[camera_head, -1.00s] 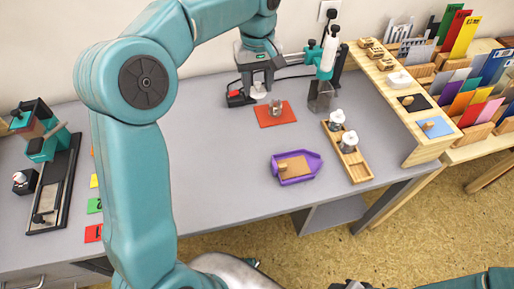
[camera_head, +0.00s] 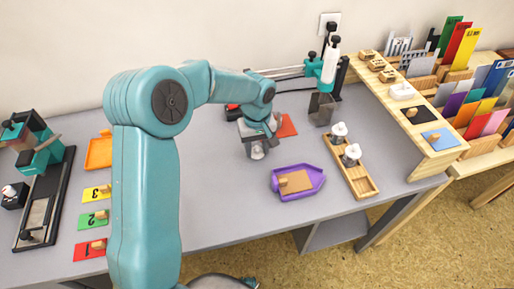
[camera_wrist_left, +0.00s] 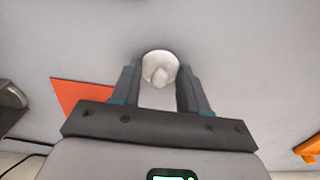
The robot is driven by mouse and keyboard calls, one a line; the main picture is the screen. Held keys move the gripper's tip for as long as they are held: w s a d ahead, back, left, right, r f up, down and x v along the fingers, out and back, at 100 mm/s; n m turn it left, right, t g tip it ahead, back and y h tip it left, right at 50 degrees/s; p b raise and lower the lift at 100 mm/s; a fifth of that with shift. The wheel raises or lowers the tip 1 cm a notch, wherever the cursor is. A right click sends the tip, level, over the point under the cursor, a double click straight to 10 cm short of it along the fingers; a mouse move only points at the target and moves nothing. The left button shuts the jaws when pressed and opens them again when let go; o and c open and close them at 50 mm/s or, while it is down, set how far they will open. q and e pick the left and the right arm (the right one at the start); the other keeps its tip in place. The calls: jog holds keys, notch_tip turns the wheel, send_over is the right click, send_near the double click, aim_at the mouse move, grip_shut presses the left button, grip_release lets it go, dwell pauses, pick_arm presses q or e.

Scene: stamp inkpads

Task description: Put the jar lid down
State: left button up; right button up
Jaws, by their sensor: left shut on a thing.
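My left gripper (camera_head: 258,152) is over the grey table (camera_head: 225,205), in front of the red-orange mat (camera_head: 287,125) and left of the purple tray. In the left wrist view, the gripper (camera_wrist_left: 160,82) is shut on the jar lid (camera_wrist_left: 160,66), a pale round piece with a small knob. I cannot tell whether the lid touches the table. The mat is partly hidden by my arm in the head view and shows left of the fingers in the wrist view (camera_wrist_left: 78,98). My right gripper is not in view.
The purple tray (camera_head: 318,180) holds a brown block. A wooden rack (camera_head: 366,186) with two white-topped jars stands to its right. Numbered cards (camera_head: 92,219) and an orange tray (camera_head: 98,154) lie at left.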

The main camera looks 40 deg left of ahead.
aim_at(257, 148)
pick_arm(q)
jog(key=shift+f, duration=0.25)
jog(key=o, duration=0.6)
jog(key=shift+f, duration=0.1)
jog(key=o, duration=0.4)
jog(key=shift+r, duration=0.3)
notch_tip(257, 148, up, 12)
jog(key=p, duration=0.1)
jog(key=shift+f, duration=0.1)
jog(key=shift+s+f, duration=0.1)
jog(key=shift+s, duration=0.05)
